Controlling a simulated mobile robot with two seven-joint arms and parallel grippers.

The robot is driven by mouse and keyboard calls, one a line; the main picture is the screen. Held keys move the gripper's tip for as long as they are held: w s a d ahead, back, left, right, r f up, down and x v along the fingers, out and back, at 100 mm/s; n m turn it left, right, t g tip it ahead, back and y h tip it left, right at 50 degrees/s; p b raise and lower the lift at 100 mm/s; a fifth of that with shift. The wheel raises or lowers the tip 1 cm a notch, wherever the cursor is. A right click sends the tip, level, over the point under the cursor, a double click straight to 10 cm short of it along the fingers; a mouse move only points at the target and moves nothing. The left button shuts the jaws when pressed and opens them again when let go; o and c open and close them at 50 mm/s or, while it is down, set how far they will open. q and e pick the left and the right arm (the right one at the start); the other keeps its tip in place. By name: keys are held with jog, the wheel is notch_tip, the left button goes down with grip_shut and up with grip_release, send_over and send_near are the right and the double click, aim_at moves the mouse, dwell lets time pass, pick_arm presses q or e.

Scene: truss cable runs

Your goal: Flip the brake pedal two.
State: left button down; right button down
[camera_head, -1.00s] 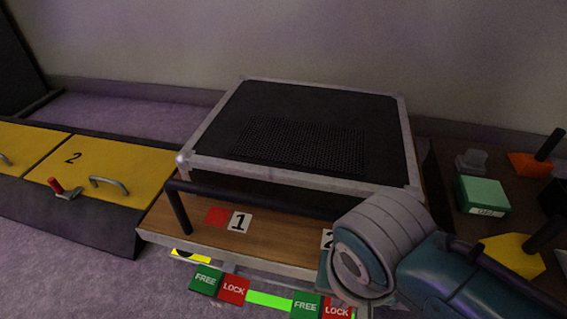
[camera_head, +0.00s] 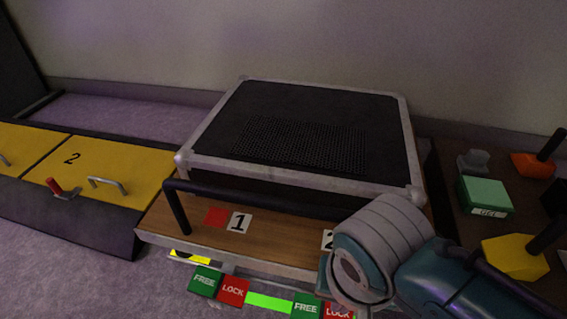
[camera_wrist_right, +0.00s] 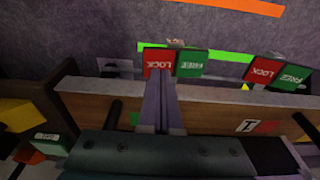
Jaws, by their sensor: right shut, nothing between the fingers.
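Brake pedal two carries a green FREE plate (camera_head: 305,307) and a red LOCK plate (camera_head: 337,310), low at the front of the wooden base. My right wrist partly covers it in the head view. The right wrist view sees the pedal reversed, with its red LOCK half (camera_wrist_right: 159,61) beside its green FREE half (camera_wrist_right: 192,63). My right gripper (camera_wrist_right: 158,78) is shut and empty. Its fingertips overlap the near edge of the LOCK half; I cannot tell whether they touch. My left gripper is not in view.
Brake pedal one, with FREE (camera_head: 204,282) and LOCK (camera_head: 233,290) plates, sits to the left. A dark bar (camera_head: 265,200) runs above the wooden base (camera_head: 280,238). A black-topped case (camera_head: 300,125) stands behind. Yellow panels (camera_head: 115,170) lie left, and coloured blocks right.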

jog(key=shift+f+b, duration=0.45)
jog(key=shift+f, duration=0.15)
jog(key=shift+f+b, duration=0.4)
jog(key=shift+f, duration=0.15)
dwell(0.4)
notch_tip(320, 180, up, 3)
jog(key=p, duration=0.3)
notch_tip(320, 180, up, 4)
jog(key=p, duration=0.5)
jog(key=shift+r, duration=0.1)
